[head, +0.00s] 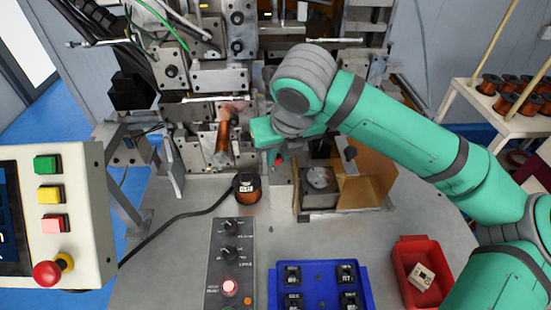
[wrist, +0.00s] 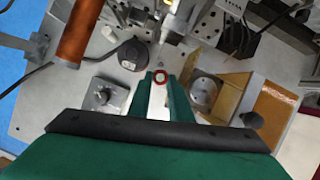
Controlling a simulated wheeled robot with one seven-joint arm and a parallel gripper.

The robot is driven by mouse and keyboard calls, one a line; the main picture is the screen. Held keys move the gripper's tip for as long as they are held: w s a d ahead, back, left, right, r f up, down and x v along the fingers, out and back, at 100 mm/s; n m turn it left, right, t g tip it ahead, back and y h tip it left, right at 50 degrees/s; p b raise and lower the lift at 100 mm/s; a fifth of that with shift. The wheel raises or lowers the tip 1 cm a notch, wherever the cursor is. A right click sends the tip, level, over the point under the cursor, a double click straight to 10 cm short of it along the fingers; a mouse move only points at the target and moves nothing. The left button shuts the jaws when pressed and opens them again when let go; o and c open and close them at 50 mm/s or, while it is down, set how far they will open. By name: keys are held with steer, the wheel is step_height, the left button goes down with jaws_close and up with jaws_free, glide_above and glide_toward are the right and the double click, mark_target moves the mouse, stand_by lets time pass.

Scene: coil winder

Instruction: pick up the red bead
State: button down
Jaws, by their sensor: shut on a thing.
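The red bead (wrist: 159,77) is a small red ring with a pale middle. In the wrist view it sits between the tips of the two green fingers of my gripper (wrist: 160,82), which are shut on it. In the head view, my gripper (head: 276,152) points down over the machine table in front of the coil winder. A small red spot at its tip there is probably the bead, but it is mostly hidden by the gripper. I cannot tell how high the bead is above the table.
A copper-wound coil (head: 222,143) and a black-topped wire spool (head: 247,188) are left of my gripper. A fixture with an amber guard (head: 364,181) stands right. A blue tray (head: 319,278), red bin (head: 408,246) and knob panel (head: 229,262) lie in front.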

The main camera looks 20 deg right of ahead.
steer(key=s+r, duration=0.6)
steer(key=s, duration=0.5)
steer(key=shift+a+r, duration=0.25)
steer(key=shift+a, duration=0.2)
